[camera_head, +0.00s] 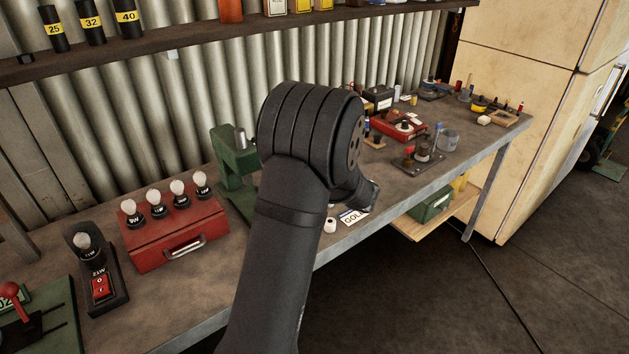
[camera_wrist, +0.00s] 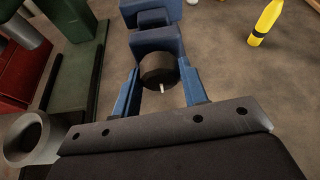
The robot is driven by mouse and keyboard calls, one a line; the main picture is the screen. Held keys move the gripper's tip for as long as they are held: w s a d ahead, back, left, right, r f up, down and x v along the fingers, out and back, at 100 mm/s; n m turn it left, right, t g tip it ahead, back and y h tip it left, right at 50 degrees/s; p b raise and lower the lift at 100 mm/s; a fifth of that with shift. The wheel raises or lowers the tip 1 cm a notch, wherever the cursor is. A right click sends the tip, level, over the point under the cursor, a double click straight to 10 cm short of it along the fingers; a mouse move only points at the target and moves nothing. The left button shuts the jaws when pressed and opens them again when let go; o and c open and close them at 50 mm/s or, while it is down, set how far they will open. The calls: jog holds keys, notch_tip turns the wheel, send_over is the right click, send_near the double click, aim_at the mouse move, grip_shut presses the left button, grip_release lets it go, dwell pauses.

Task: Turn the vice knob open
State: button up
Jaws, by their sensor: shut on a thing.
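The vice (camera_wrist: 157,42) is a blue block-like body at the top middle of the wrist view. Its dark round knob (camera_wrist: 158,68) faces my gripper, with a short pale pin or mark at its lower edge. My gripper (camera_wrist: 160,76) has one blue finger on each side of the knob and is shut on it. In the head view my own arm covers the vice, the knob and the fingertips.
A green press (camera_head: 232,165) stands left of my arm, and it shows close by in the wrist view (camera_wrist: 75,70). A red box with bulbs (camera_head: 175,235) is farther left.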

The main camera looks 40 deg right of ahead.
jog(key=o, duration=1)
jog(key=shift+c, duration=0.2)
jog(key=shift+s, duration=0.1)
jog(key=v, duration=1.7)
jog(key=shift+r, duration=0.1)
